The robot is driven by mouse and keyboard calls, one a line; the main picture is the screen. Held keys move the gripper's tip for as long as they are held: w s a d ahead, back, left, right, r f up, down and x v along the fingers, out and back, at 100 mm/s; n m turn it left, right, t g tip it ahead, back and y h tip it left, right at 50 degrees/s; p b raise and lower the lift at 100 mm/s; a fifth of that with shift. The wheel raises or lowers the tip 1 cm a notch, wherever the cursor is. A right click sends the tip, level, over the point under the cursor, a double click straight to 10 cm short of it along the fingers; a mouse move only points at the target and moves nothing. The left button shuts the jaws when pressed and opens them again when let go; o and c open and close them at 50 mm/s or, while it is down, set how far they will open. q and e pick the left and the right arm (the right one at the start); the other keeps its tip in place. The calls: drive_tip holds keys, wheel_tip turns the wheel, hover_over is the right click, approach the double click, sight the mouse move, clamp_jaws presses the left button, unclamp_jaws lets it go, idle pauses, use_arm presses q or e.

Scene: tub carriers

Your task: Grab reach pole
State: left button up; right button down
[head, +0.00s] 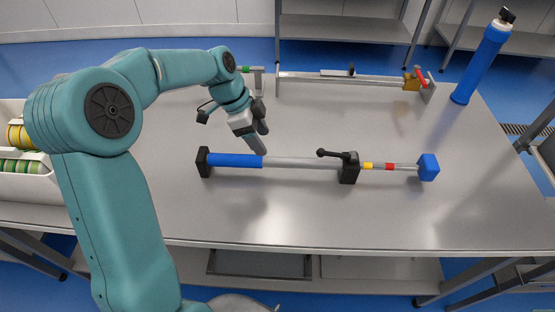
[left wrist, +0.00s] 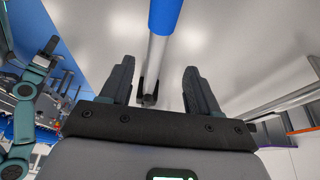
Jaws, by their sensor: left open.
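The pole (head: 300,162) lies level across the middle of the table. It has a blue sleeve (head: 236,160) on the left, a bare grey tube, yellow and red bands and a blue end block (head: 428,167). A black holder (head: 204,162) is at its left end and a black clamp with a lever (head: 349,167) is right of its middle. My left gripper (head: 263,138) is open and empty just above the pole, near the sleeve's right end. In the left wrist view, the grey tube (left wrist: 155,60) runs between the spread fingers (left wrist: 160,82). My right gripper is not seen.
A grey rail with a brass-coloured fitting (head: 412,80) lies along the table's back. A blue cylinder (head: 481,62) stands at the back right corner. A white bin with yellow and green rolls (head: 28,185) is at the left edge. The table front (head: 400,215) is clear.

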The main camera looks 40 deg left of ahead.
sight(273, 159)
use_arm(q)
drive_tip(key=x, duration=0.2)
drive_tip(key=shift+s+d+f, duration=0.1)
drive_tip(key=shift+s+f, duration=0.1)
drive_tip(key=shift+f, duration=0.15)
drive_tip(key=shift+w+d+f+p, duration=0.2)
drive_tip(key=shift+d+f+p, duration=0.1)
drive_tip(key=shift+d+f, duration=0.15)
drive_tip(key=p+x, duration=0.1)
drive_tip(key=x, duration=0.2)
drive_tip(key=shift+f, duration=0.5)
drive_tip(key=shift+w+f, duration=0.1)
drive_tip(key=shift+f, duration=0.25)
drive_tip(key=shift+w+d+f, duration=0.1)
drive_tip(key=shift+d+f, duration=0.05)
drive_tip(key=shift+d, duration=0.05)
drive_tip(key=shift+a, duration=0.1)
drive_tip(key=c, duration=1)
clamp_jaws()
